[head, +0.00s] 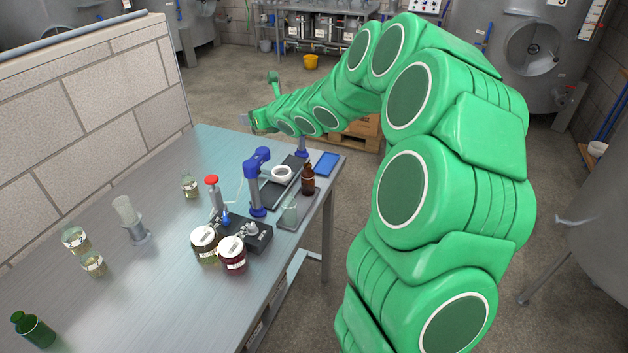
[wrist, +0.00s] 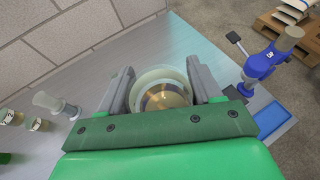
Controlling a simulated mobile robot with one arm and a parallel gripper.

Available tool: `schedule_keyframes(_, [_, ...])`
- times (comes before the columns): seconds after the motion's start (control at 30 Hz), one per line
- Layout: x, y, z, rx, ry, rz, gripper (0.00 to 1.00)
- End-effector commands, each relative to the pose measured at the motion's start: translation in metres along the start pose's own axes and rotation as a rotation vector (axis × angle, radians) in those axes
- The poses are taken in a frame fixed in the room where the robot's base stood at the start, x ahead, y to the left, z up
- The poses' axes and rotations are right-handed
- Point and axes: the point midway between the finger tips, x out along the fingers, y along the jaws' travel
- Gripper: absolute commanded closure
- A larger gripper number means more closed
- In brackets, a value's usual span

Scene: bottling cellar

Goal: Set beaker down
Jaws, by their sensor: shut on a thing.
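My gripper (wrist: 163,82) is shut on a round glass beaker (wrist: 150,74), one finger on each side of it in the wrist view. I look down into its mouth, and a golden tone shows inside. Below and around it lies the grey metal table (wrist: 232,62). In the head view my gripper (head: 257,122) is at the far end of the arm, over or near the far edge of the table (head: 150,290). The beaker cannot be made out there. Whether its base touches the table is hidden.
A blue stand (head: 258,180), a brown bottle (head: 308,181) and two jars (head: 205,248) (head: 232,258) crowd the table's right side. Glassware (head: 75,240) (head: 190,187) and a tall cylinder (head: 130,222) stand left. A block wall (head: 95,100) borders the left.

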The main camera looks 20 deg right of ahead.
Motion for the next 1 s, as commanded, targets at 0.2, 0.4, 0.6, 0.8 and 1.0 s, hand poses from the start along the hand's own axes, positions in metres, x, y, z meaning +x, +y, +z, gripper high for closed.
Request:
schedule_keyframes(0.2, [0.006, -0.013, 0.003, -0.007, -0.001, 0.012, 0.69])
schedule_keyframes(0.4, [0.011, -0.027, 0.005, -0.017, -0.001, 0.027, 0.69])
schedule_keyframes(0.6, [0.019, -0.044, 0.003, -0.027, 0.002, 0.054, 0.69])
schedule_keyframes(0.8, [0.029, -0.07, -0.004, -0.047, 0.002, 0.105, 0.69])
schedule_keyframes(1.0, [0.037, -0.095, -0.02, -0.072, -0.001, 0.173, 0.68])
